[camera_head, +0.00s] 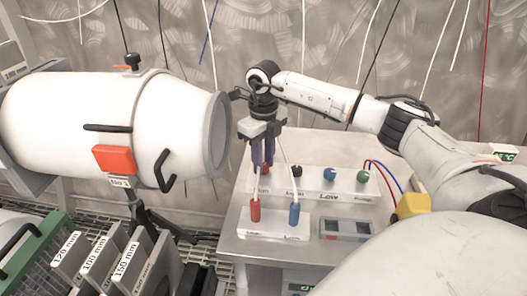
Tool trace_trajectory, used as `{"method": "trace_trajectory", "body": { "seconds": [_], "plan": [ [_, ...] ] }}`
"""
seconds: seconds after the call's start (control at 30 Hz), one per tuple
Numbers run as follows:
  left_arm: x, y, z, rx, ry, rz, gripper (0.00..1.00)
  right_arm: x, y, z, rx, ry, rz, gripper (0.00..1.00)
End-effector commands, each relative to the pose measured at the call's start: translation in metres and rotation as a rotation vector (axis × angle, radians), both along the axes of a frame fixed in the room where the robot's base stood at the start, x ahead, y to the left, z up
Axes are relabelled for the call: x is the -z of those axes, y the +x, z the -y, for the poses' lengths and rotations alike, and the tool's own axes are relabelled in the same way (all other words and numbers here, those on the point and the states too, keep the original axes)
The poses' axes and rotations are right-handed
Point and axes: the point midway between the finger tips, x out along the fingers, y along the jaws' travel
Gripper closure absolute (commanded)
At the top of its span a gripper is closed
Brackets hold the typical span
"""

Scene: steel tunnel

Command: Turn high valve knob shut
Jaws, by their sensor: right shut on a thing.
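A white valve panel (313,182) stands on the steel table and carries a row of knobs. The knob at its left end (265,169) is red and mostly hidden by my right gripper. My right gripper (264,163) points straight down with its dark fingers shut on this red knob. To the right along the row are a black knob (296,171), a blue knob (329,174) and a green knob (362,177). A label reading "Low" is on the panel's face; the label under the red knob is too small to read. My left gripper is not in view.
A lower white block (273,226) in front holds a red post (255,210) and a blue post (294,214). A small display box (346,230) sits beside it. Cables hang behind.

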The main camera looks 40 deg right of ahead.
Motion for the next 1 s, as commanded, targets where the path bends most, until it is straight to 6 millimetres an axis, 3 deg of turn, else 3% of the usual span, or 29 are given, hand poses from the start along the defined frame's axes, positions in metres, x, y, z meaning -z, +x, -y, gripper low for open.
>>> {"method": "trace_trajectory", "body": {
  "seconds": [0.5, 1.0],
  "plan": [
    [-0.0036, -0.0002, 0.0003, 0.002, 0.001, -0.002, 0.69, -0.0009, 0.0001, 0.0003, -0.355, 0.0, 0.001, 0.96],
    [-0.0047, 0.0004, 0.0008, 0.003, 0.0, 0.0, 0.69, -0.0007, 0.0003, 0.0001, -0.432, -0.001, 0.002, 0.96]
  ]
}}
